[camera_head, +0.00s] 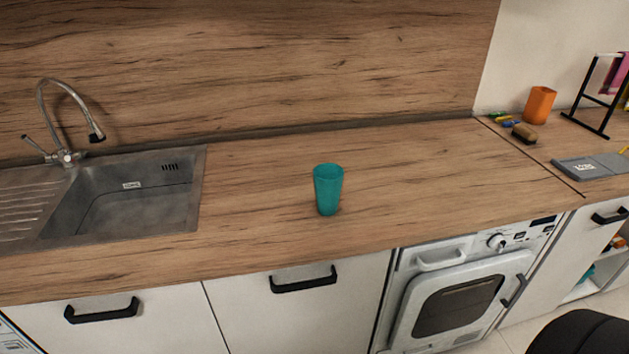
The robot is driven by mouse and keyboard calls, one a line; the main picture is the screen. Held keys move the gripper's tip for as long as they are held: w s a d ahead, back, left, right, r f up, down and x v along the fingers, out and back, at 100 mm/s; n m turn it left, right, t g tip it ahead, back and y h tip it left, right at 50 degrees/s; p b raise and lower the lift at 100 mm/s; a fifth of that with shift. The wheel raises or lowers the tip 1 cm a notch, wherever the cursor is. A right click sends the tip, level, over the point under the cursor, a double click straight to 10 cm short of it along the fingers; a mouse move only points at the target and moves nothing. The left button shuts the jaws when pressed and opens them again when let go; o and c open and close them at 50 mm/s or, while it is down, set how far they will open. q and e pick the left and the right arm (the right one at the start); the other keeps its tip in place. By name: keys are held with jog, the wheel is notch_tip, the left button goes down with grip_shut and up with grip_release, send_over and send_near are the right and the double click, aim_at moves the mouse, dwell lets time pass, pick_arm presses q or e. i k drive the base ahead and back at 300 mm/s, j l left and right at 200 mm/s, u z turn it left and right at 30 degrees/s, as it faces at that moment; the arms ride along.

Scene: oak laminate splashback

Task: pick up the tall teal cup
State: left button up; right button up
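A tall teal cup (328,191) stands upright on the wooden counter (255,205), right of the sink and near the middle of the view. Its open rim faces up and nothing touches it. Neither my left nor my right gripper shows in the head view.
A metal sink (135,205) with a curved faucet (68,115) is at the left. At the right are an orange cup (539,105), a brown brush-like item (524,132), a grey folded item (590,167) and a black rack (603,97). The counter around the teal cup is clear.

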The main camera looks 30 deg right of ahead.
aim_at(328, 178)
jog(key=k+l, duration=0.1)
jog(key=l, duration=0.35)
jog(key=k+l+z, duration=0.1)
jog(key=l, duration=0.3)
jog(key=k+l, duration=0.1)
jog(key=l, duration=0.35)
jog(key=k+l, duration=0.1)
jog(key=l, duration=0.35)
jog(key=z, duration=0.05)
